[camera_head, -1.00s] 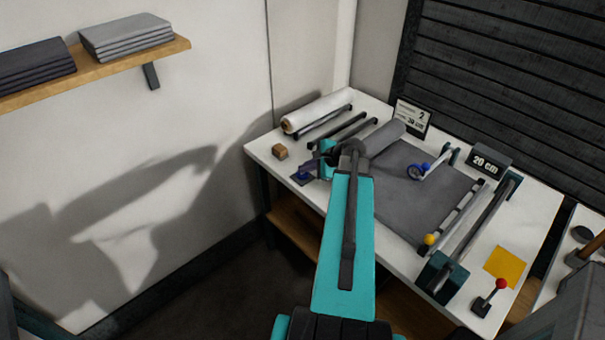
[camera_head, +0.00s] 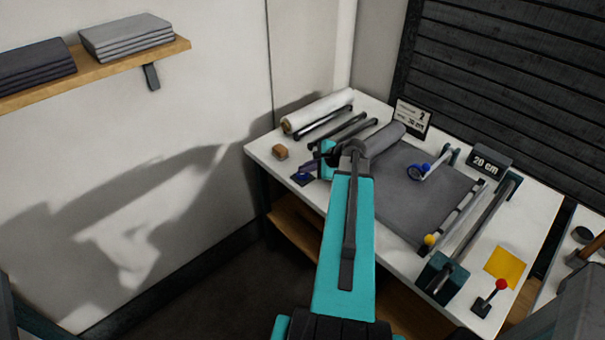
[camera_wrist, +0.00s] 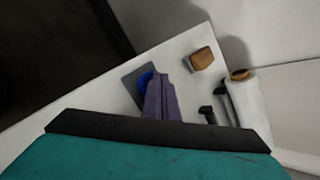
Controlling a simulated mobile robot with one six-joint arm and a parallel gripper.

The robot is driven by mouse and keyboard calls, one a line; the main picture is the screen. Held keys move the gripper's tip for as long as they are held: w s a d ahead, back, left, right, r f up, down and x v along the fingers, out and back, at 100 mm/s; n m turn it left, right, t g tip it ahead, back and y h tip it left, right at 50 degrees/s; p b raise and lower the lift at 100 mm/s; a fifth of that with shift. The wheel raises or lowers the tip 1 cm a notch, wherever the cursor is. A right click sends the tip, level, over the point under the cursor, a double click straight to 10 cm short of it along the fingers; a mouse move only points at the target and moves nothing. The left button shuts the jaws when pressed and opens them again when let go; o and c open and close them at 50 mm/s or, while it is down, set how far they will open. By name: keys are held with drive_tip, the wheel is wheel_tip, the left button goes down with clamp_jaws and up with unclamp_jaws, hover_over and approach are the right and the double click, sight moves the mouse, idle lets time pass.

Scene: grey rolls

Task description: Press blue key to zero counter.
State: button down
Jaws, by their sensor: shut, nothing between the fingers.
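The blue key (camera_wrist: 146,80) is a round blue button on a dark plate (camera_wrist: 132,77) near the table's left corner. In the wrist view the key is partly hidden by my fingers. My gripper (camera_wrist: 157,82) is shut and empty, its tips overlapping the key's right side; I cannot tell whether they touch it. In the head view my gripper (camera_head: 309,170) is over the dark plate (camera_head: 302,180), and the key is hard to make out. The counter display (camera_head: 411,117) stands at the back of the table; its small text is blurred.
A wooden block (camera_head: 280,151) and a white roll (camera_head: 318,111) lie close by. A grey sheet (camera_head: 410,190) covers the table's middle, with a blue wheel (camera_head: 418,171) on it. A "20 cm" sign (camera_head: 488,161) and a red-knobbed lever (camera_head: 501,285) are to the right.

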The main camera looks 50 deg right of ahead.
sight(306, 175)
drive_tip(key=shift+s+d+f, duration=0.15)
drive_tip(key=shift+d+f, duration=0.05)
drive_tip(key=shift+d, duration=0.15)
drive_tip(key=shift+p, duration=0.3)
drive_tip(key=shift+r, duration=0.2)
drive_tip(key=shift+r+p, duration=1.7)
drive_tip(key=shift+r, duration=0.9)
